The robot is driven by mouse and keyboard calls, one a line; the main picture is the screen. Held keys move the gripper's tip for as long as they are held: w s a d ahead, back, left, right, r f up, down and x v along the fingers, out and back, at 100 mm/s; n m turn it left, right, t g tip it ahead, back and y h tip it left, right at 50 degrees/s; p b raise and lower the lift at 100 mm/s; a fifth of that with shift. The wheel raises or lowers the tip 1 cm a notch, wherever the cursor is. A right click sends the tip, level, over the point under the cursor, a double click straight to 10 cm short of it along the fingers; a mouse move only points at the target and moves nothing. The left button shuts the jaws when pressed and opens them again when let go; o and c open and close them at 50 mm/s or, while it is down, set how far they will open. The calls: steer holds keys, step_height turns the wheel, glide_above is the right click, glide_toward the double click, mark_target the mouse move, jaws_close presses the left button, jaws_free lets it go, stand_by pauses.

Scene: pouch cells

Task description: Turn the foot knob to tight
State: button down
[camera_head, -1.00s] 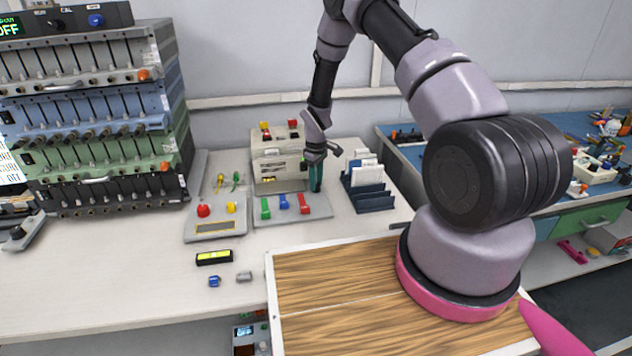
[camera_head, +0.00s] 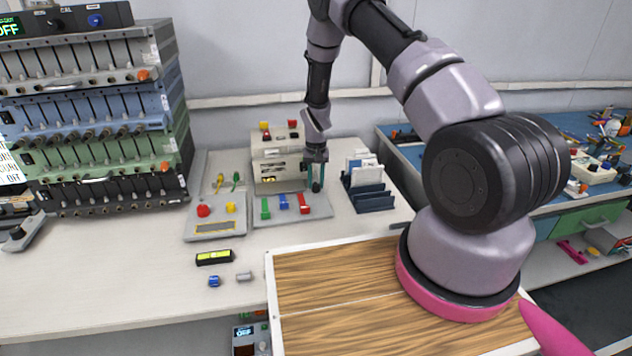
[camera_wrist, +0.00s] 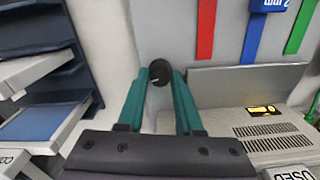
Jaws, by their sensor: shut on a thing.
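The foot knob (camera_wrist: 159,76) is a small round black knob with a short white mark on its face. In the wrist view it sits between the tips of the teal fingers. My gripper (camera_wrist: 160,88) is shut on the knob, one finger on each side. In the head view my gripper (camera_head: 316,185) points down at the right end of the grey base plate (camera_head: 270,219). The knob's dark top (camera_head: 316,188) just shows between the fingers there.
Red (camera_head: 305,203), blue (camera_head: 284,202) and green (camera_head: 265,208) levers lie on the plate left of my gripper. A beige machine (camera_head: 277,165) stands behind. A dark blue card rack (camera_head: 368,190) stands close on the right. The bench front is mostly clear.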

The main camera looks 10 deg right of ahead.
steer(key=m, duration=0.4)
steer(key=shift+m, duration=0.4)
steer(key=m, duration=0.9)
steer(key=shift+m, duration=2.2)
steer(key=c, duration=0.6)
jaws_free()
steer(key=shift+r, duration=0.1)
